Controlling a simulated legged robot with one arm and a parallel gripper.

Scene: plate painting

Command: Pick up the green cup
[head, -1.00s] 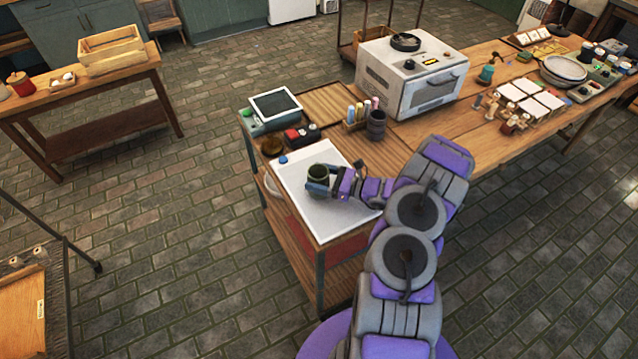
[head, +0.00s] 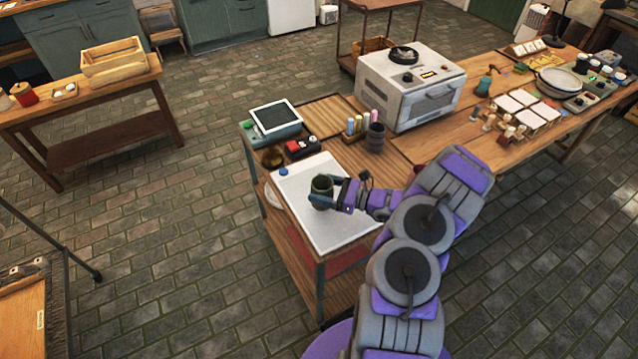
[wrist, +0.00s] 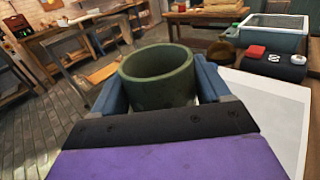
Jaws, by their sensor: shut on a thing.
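The green cup (head: 322,184) is upright over the white board (head: 345,226) on the wooden workbench. In the wrist view the green cup (wrist: 158,76) sits between the two blue-grey fingers, its open rim facing up. My gripper (head: 324,194) is shut on the cup, reaching in from the right; it also fills the lower part of the wrist view (wrist: 160,92). I cannot tell whether the cup's base touches the board. The cup's lower part is hidden by the gripper.
A dark cup (head: 375,138) and a rack of coloured bottles (head: 355,127) stand behind the board. A black-and-red box (head: 302,147), a screen device (head: 273,119) and a brown bowl (head: 272,157) sit at its far left. A grey kiln-like box (head: 410,85) stands farther back.

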